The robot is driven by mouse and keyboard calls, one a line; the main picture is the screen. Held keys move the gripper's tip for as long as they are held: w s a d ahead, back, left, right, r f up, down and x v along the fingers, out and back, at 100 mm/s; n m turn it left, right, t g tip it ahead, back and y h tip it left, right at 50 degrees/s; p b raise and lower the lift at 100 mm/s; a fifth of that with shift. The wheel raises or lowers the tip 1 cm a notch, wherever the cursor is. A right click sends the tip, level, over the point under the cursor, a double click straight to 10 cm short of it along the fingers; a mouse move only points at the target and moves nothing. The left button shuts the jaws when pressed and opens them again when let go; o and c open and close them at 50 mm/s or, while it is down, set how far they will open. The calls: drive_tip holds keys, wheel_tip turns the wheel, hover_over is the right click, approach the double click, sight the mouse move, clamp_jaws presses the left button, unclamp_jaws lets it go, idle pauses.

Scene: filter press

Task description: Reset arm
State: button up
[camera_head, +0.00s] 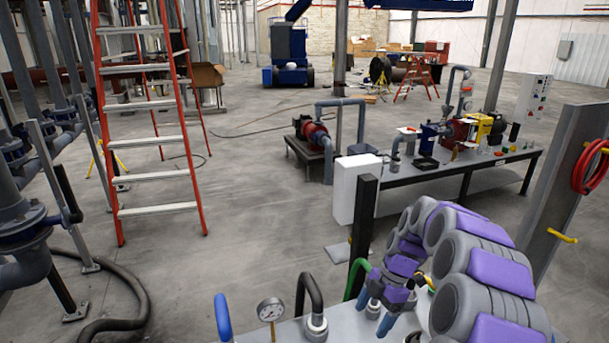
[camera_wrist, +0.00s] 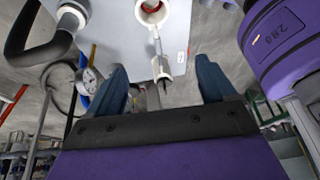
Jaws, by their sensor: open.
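My grey and purple arm curves in from the lower right in the head view. My gripper (camera_head: 375,312) hangs low over the pale panel top (camera_head: 290,331) at the bottom of that view. In the wrist view its two blue fingers are spread apart, and my gripper (camera_wrist: 163,82) is open with nothing clasped. A white fitting with a red ring (camera_wrist: 151,12) and a slim white part (camera_wrist: 160,62) lie beyond the gap between the fingers. I cannot tell how far they are from the fingertips.
A round gauge (camera_head: 270,310), a blue handle (camera_head: 222,316), a black bent handle (camera_head: 311,290) and a green handle (camera_head: 357,276) rise from the panel near my gripper. A dark post (camera_head: 363,225) stands behind. A bench (camera_head: 455,165) with equipment is farther back. Open floor (camera_head: 240,210) lies left.

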drive_tip(key=s+a+r+m+h, duration=0.1)
drive_tip(key=s+a+r+m, duration=0.2)
drive_tip(key=s+r+m, duration=0.35)
drive_tip(key=s+a+r+m+h, duration=0.1)
drive_tip(key=s+a+r+m, duration=0.25)
drive_tip(key=s, duration=0.65)
drive_tip(key=s+d+m+h, duration=0.1)
drive_tip(key=s+m+h, duration=0.1)
drive_tip(key=s+m, duration=1)
drive_tip(key=s, duration=0.7)
drive_tip(key=shift+s+f, duration=0.2)
drive_tip(key=shift+s, duration=0.15)
